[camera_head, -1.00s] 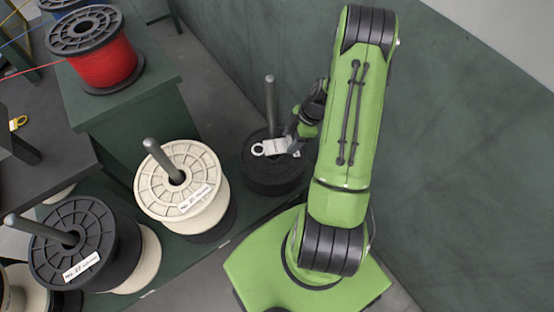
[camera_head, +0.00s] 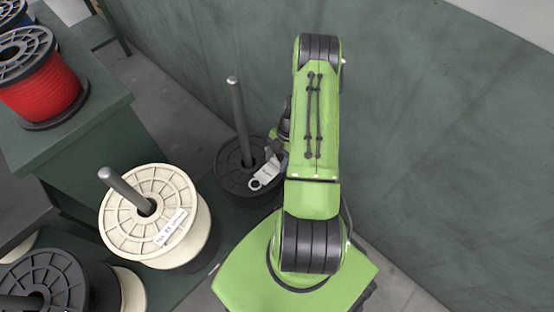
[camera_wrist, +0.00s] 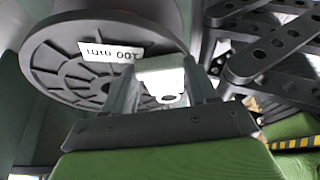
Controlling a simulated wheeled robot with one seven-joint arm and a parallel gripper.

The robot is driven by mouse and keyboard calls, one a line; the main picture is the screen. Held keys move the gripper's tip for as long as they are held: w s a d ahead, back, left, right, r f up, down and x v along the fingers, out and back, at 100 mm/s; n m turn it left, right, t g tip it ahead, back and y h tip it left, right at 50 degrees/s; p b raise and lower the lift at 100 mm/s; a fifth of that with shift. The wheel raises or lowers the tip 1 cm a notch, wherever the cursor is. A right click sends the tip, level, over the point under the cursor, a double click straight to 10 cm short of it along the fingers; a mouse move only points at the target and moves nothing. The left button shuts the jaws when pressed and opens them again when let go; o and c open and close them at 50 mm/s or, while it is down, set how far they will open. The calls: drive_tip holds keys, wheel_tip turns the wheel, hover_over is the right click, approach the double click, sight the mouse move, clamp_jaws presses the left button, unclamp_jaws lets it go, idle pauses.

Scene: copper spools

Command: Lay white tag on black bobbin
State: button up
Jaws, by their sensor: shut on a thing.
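My gripper (camera_head: 281,150) is shut on the white tag (camera_head: 267,172), which has a ring-shaped end. In the wrist view the tag (camera_wrist: 160,77) sits between my two fingers (camera_wrist: 163,85), ring end toward the camera. In the head view the tag overlaps the right part of a low black bobbin (camera_head: 236,184) with an upright grey rod; I cannot tell whether they touch. Another black bobbin (camera_head: 38,275) is at the lower left, cut by the frame edge. In the wrist view a dark spool flange (camera_wrist: 70,72) with a white printed label shows behind the tag.
A cream spool (camera_head: 125,235) with a label and a rod stands left of the low black bobbin. A red spool (camera_head: 45,88) sits on a green stand (camera_head: 95,115). A green wall (camera_head: 430,150) rises on the right. Dark perforated bars (camera_wrist: 275,55) are at right in the wrist view.

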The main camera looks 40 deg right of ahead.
drive_tip(key=shift+f, duration=0.1)
drive_tip(key=o, duration=1)
drive_tip(key=p+v, duration=0.3)
drive_tip(key=v, duration=0.9)
